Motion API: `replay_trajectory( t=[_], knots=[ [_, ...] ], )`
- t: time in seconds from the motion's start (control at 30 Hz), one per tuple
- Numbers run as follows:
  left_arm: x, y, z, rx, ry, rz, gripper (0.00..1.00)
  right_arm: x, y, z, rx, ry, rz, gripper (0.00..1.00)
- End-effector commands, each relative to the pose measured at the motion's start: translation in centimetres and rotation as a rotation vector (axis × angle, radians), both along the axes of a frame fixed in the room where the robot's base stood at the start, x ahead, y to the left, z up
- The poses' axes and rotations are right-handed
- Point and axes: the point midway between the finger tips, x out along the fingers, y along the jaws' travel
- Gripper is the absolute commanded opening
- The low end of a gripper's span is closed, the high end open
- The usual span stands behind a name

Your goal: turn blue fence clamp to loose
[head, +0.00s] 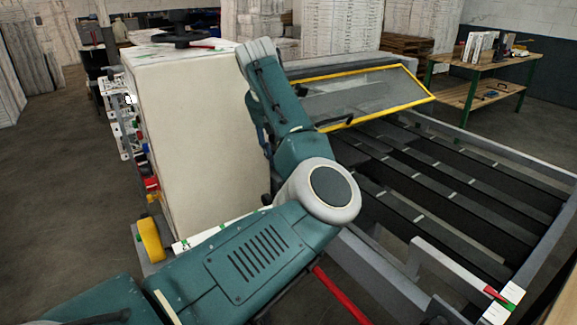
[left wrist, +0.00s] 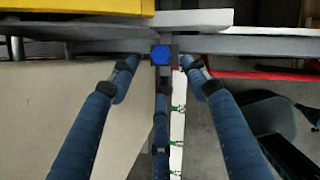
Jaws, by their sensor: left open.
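The blue fence clamp shows in the left wrist view as a blue hexagonal knob (left wrist: 162,54) on a dark mount at the grey rail. In the head view my left arm covers this area, and the knob and fingertips are hidden. My right gripper is in neither view.
A large cream cabinet (head: 205,130) stands left of my arm. Behind the arm is a yellow-framed clear guard (head: 365,92) over a dark slatted bed (head: 430,180). A red bar (head: 342,295) runs below my elbow. A wooden bench (head: 485,68) stands far right.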

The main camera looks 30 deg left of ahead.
Motion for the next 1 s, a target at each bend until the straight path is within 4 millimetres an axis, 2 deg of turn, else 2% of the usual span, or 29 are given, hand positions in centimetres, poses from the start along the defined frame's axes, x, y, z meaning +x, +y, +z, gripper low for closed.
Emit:
replay_trajectory(
  t=[0.2, 0.3, 0.43, 0.6, 0.67, 0.77, 0.9, 0.93, 1.0],
  knots=[
    [1.4, 0.3, -3.8, 0.001, 0.008, 0.001, 0.47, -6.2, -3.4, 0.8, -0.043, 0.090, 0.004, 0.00],
    [2.1, 0.4, -5.5, 0.001, 0.007, 0.002, 0.47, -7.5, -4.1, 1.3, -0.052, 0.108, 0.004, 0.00],
    [2.8, 0.5, -7.4, 0.002, 0.006, 0.002, 0.47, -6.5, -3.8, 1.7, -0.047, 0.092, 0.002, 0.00],
    [3.4, 0.5, -8.7, 0.002, 0.003, 0.002, 0.47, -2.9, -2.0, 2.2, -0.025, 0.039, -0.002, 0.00],
    [3.5, 0.6, -8.9, 0.002, 0.002, 0.003, 0.47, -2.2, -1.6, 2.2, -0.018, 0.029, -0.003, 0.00],
    [3.5, 0.6, -9.0, 0.003, 0.001, 0.003, 0.47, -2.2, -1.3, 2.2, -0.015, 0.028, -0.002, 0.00],
    [3.5, 0.6, -9.0, 0.003, 0.002, 0.003, 0.47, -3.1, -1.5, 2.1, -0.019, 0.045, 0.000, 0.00],
    [3.5, 0.6, -9.0, 0.003, 0.002, 0.003, 0.45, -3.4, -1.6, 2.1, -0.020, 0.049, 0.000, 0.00],
    [3.5, 0.6, -9.0, 0.003, 0.002, 0.003, 0.31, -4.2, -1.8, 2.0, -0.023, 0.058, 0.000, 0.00]
  ],
)
